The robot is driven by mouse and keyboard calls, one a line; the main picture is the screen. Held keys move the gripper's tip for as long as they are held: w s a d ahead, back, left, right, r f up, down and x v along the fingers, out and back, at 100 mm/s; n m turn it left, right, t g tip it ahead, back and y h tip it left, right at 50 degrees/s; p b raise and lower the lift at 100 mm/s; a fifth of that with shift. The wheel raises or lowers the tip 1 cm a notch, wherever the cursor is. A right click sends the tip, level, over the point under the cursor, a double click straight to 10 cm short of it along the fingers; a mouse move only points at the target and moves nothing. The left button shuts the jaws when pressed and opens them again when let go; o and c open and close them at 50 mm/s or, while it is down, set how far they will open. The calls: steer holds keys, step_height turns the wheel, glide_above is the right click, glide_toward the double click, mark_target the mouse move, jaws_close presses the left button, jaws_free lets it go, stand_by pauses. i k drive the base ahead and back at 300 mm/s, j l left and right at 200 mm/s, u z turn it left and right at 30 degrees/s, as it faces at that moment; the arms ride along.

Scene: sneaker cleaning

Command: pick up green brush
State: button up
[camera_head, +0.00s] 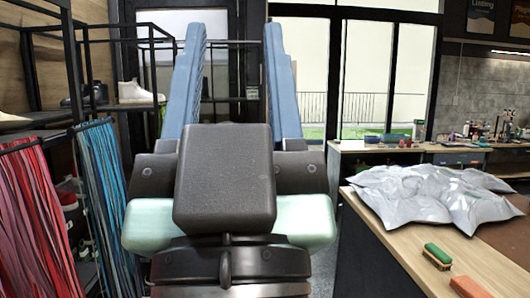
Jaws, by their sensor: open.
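The green brush (437,255) lies on the wooden counter (400,230) at the lower right of the head view. It has a green top and a pale, tan lower part. My gripper (234,45) is large in the middle of the view, with its two blue fingers pointing up and spread wide apart. Nothing shows between the fingers. My gripper is well to the left of the brush and apart from it.
An orange brush (468,287) lies just in front of the green one, cut by the frame's bottom edge. Crumpled silvery bags (430,195) lie behind it on the counter. Racks with shoes (135,92) and hanging laces (35,215) stand at left. A back workbench (380,150) holds small items.

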mark_target(442, 262)
steer(key=i+z, duration=0.1)
steer(key=z, duration=0.9)
steer(key=i+j+z, duration=0.1)
steer(key=i+z, duration=0.3)
steer(key=i+j+z, duration=0.85)
steer(key=i, duration=0.15)
steer(key=i+j, duration=0.45)
steer(key=j, duration=0.15)
steer(key=i+j+z, duration=0.1)
steer(key=i+j, duration=0.4)
steer(key=k+j, duration=0.05)
steer(key=j, duration=0.05)
